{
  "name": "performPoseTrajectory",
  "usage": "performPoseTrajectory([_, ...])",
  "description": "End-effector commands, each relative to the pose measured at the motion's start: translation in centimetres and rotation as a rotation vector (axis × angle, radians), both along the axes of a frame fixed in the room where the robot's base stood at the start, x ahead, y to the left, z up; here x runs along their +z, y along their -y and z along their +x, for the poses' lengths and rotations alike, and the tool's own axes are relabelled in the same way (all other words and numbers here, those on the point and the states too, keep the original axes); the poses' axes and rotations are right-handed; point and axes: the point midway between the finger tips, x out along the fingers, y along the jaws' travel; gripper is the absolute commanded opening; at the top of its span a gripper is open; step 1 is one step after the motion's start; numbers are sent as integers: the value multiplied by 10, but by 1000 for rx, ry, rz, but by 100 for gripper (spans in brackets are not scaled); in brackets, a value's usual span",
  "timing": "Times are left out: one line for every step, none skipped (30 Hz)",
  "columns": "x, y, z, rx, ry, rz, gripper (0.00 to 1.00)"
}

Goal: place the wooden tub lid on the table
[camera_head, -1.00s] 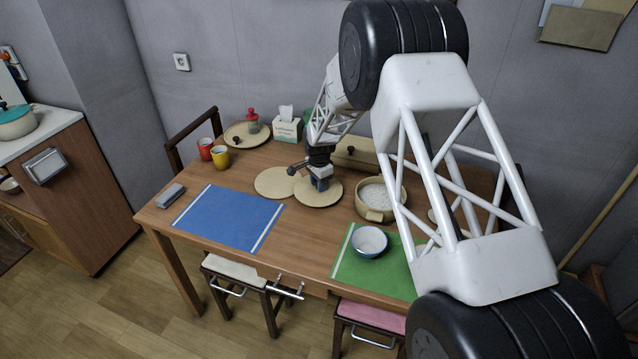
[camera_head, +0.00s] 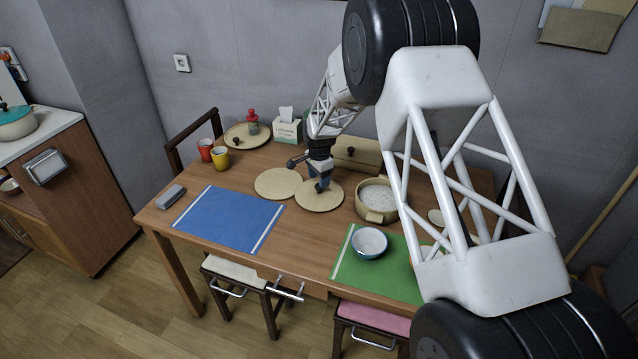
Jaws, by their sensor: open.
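Two flat, round, pale wooden discs lie side by side on the table (camera_head: 235,180), near its middle. The right disc (camera_head: 322,202) is under my gripper and looks like the tub lid. The left disc (camera_head: 276,184) is much alike, so I cannot be sure which is the lid. The round wooden tub (camera_head: 374,214) stands just right of the right disc, uncovered, with white grains inside. My gripper (camera_head: 321,188) is open and points down at the right disc; its fingertips are small here, and I cannot tell whether they touch it.
A blue mat (camera_head: 230,217) lies in front of the discs. A green mat (camera_head: 352,272) with a bowl (camera_head: 369,243) lies front right. A wooden box (camera_head: 357,157) stands behind the tub. Red (camera_head: 205,149) and yellow (camera_head: 220,158) cups, a round tray (camera_head: 240,142) and a tissue box (camera_head: 287,130) are back left.

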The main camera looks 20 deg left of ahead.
Motion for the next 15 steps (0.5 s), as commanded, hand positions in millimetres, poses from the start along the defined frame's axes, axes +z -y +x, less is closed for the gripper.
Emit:
performPoseTrajectory([9,0,0,0,2,1,59])
performPoseTrajectory([14,0,0,0,2,1,59])
performPoseTrajectory([21,0,0,0,3,2,59])
performPoseTrajectory([25,0,1,0,3,2,59])
performPoseTrajectory([30,0,1,0,3,2,59])
performPoseTrajectory([37,0,0,0,2,1,59])
performPoseTrajectory([42,0,0,0,2,1,59])
performPoseTrajectory([47,0,0,0,3,2,59])
performPoseTrajectory([53,0,1,0,3,2,59])
performPoseTrajectory([58,0,1,0,3,2,59])
performPoseTrajectory([61,0,0,0,2,1,59])
performPoseTrajectory([66,0,0,0,1,0,59])
performPoseTrajectory([70,0,0,0,1,0,59])
performPoseTrajectory([73,0,0,0,2,1,59])
performPoseTrajectory([77,0,0,0,2,1,59])
